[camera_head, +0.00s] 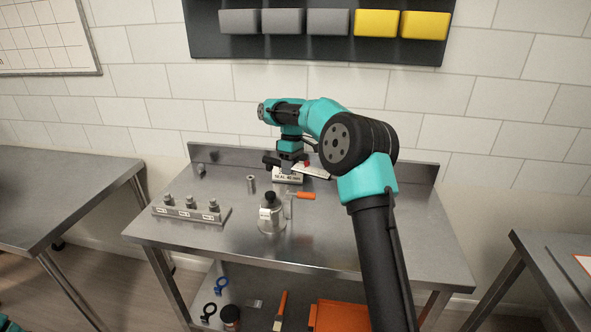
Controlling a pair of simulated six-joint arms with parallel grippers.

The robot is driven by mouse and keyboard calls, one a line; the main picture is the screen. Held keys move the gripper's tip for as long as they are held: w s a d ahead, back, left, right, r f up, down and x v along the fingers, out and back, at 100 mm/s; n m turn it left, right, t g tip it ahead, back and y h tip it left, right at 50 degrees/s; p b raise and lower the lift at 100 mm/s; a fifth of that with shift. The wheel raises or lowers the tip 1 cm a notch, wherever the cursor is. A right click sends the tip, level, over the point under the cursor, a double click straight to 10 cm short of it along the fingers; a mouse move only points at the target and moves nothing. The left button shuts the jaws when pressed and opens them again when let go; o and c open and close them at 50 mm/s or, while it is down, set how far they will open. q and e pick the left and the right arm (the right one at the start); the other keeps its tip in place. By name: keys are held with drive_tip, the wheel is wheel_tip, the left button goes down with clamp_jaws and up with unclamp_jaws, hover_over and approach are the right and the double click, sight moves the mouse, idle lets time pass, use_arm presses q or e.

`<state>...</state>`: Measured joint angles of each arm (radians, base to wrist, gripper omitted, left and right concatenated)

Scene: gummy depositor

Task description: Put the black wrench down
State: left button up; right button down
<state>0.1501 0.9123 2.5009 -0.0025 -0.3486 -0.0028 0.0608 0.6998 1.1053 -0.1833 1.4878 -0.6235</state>
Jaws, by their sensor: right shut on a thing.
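My right gripper (291,166) is over the back middle of the steel table (340,235), pointing down and shut on a dark item. A short black piece (271,161) sticks out to its left, which looks like part of the black wrench; the rest is hidden by the gripper or too small to make out. I cannot tell whether it touches the table or the sign. A white sign reading about 40 mm (289,178) is just below the gripper. My left gripper is not in view.
A metal depositor (270,217) with a black top stands mid-table, beside an orange-handled tool (304,195). A block with several nozzles (190,213) is at left, with a small metal cylinder (251,184) nearby. An orange bin (340,316) and tools are on the lower shelf. The table's right part is clear.

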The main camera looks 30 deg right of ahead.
drive_tip(key=s+a+r+m, duration=0.1)
drive_tip(key=a, duration=0.2)
drive_tip(key=s+a+m, duration=0.1)
drive_tip(key=s+a, duration=0.1)
drive_tip(key=a, duration=0.1)
drive_tip(key=s+a+r+m, duration=0.1)
drive_tip(key=s+a, duration=0.1)
drive_tip(key=a, duration=0.1)
drive_tip(key=shift+a+r+t, duration=0.35)
drive_tip(key=shift+t, duration=0.05)
drive_tip(key=s+a+m, duration=0.4)
drive_tip(key=s+a, duration=0.3)
drive_tip(key=a, duration=0.1)
drive_tip(key=shift+r+t+y, duration=0.3)
drive_tip(key=shift+r+t, duration=0.1)
drive_tip(key=shift+r, duration=0.05)
drive_tip(key=shift+s, duration=0.1)
